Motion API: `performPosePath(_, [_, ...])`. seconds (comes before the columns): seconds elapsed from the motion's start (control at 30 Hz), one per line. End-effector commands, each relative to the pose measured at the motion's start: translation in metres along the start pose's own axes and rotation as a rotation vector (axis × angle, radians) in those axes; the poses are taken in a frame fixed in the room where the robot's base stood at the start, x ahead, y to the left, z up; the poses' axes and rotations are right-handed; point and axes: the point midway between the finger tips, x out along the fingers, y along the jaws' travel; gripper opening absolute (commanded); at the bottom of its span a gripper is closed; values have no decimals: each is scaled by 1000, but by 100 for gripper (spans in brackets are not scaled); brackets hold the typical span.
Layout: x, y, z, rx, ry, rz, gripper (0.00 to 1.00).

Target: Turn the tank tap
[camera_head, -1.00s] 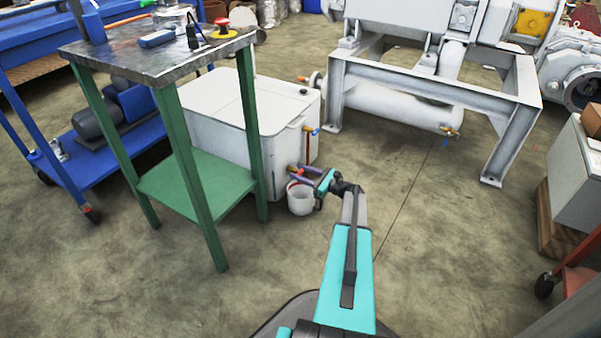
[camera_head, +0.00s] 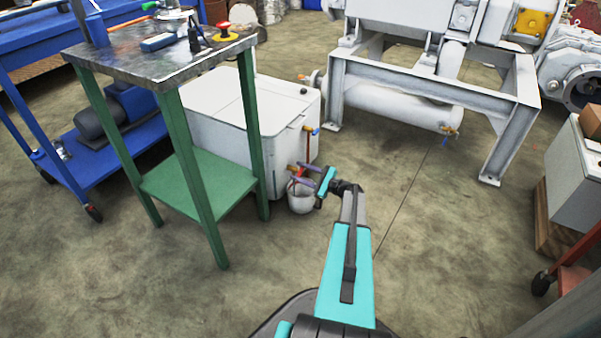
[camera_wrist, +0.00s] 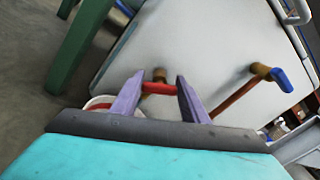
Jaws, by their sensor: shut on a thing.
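The white tank (camera_head: 225,105) stands on the floor behind the green-legged table. Its low tap has a red handle (camera_wrist: 158,88) on a brass body (camera_wrist: 159,74), seen in the middle of the wrist view. My gripper (camera_wrist: 159,80) has its purple fingers on both sides of the red handle and is shut on it. In the head view my gripper (camera_head: 299,174) is at the tank's lower right corner, and its fingers partly hide the tap. A second tap with a blue handle (camera_wrist: 282,79) sits on a red-brown pipe to the right.
A white bucket (camera_head: 301,200) stands on the floor under my gripper. The green-legged table (camera_head: 195,175) is close on the left. A grey machine frame (camera_head: 435,75) stands at the back right.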

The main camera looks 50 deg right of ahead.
Motion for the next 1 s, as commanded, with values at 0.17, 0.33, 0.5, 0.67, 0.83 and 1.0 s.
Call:
performPosePath(0.17, [-1, 1, -1, -3, 1, 0, 18])
performPosePath(0.33, [-1, 1, -1, -2, 1, 0, 42])
performPosePath(0.5, [-1, 0, -1, -1, 1, 0, 59])
performPosePath(0.67, [-1, 0, 0, -1, 1, 0, 59])
performPosePath(0.83, [-3, 0, 0, -1, 1, -1, 59])
performPosePath(1.0, [-14, -1, 1, -1, 1, -2, 59])
